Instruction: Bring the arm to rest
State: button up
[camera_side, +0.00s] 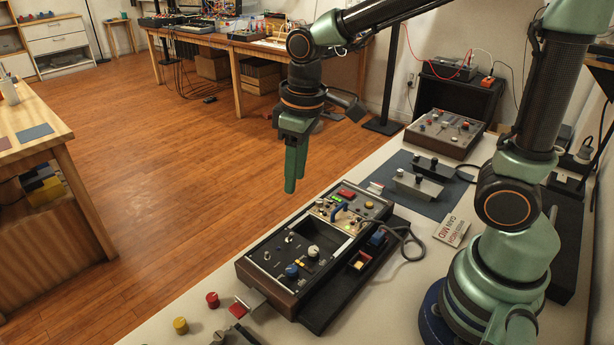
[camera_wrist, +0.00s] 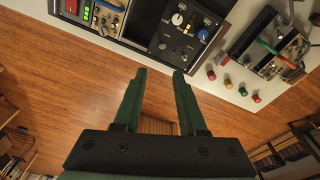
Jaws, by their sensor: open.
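My gripper (camera_side: 291,188) hangs from my arm with its green fingers pointing down, in the air on the far side of the console (camera_side: 318,245) in the side view. In the wrist view my gripper (camera_wrist: 158,76) shows its two fingers apart with nothing between them, and wooden floor lies beyond. The console has knobs, switches and lit buttons, and it sits on the white table (camera_side: 180,325). In the wrist view the console (camera_wrist: 175,48) is ahead of the fingertips. My gripper touches nothing that I can see.
A red knob (camera_side: 212,299) and a yellow knob (camera_side: 180,325) lie near the table's front. A printed card (camera_side: 452,229) lies by my base. A grey mat (camera_side: 428,203) holds small devices, with another panel (camera_side: 445,133) behind. The wooden floor (camera_side: 170,170) is open at left.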

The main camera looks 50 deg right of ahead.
jog(key=s+d+r+m+t, duration=0.4)
jog(key=s+d+r, duration=0.1)
jog(key=d, duration=0.1)
jog(key=shift+s+d+r, duration=0.35)
jog(key=shift+d+r, duration=0.05)
dwell(0.7)
